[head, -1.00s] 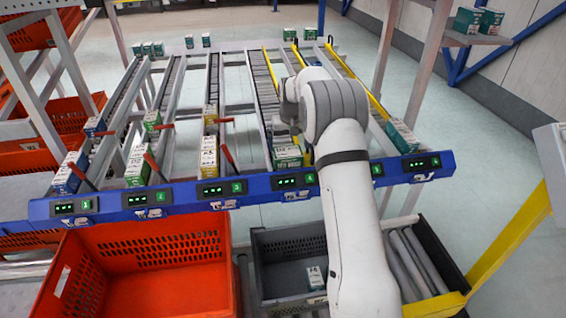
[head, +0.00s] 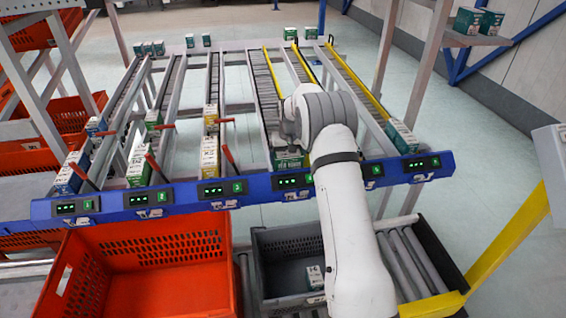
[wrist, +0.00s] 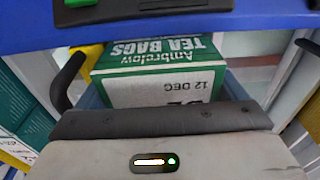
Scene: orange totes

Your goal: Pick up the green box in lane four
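The green box (head: 289,158), a green and white tea carton, sits at the near end of lane four, against the blue front rail. In the wrist view the tea carton (wrist: 165,75) shows close up, with its lettering upside down, just beyond the dark edge of my gripper's body. In the head view my gripper (head: 290,128) is low over lane four, right behind the box; my arm hides much of it. Its fingertips are not clearly visible, so I cannot tell whether it grips the box.
The blue rail (head: 225,190) with lit displays crosses the lane ends. Another carton (head: 401,138) stands in the lane to the right, and several in lanes to the left. An orange tote (head: 150,240) and a grey tote (head: 285,240) stand in front; the grey one holds a small box (head: 314,277).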

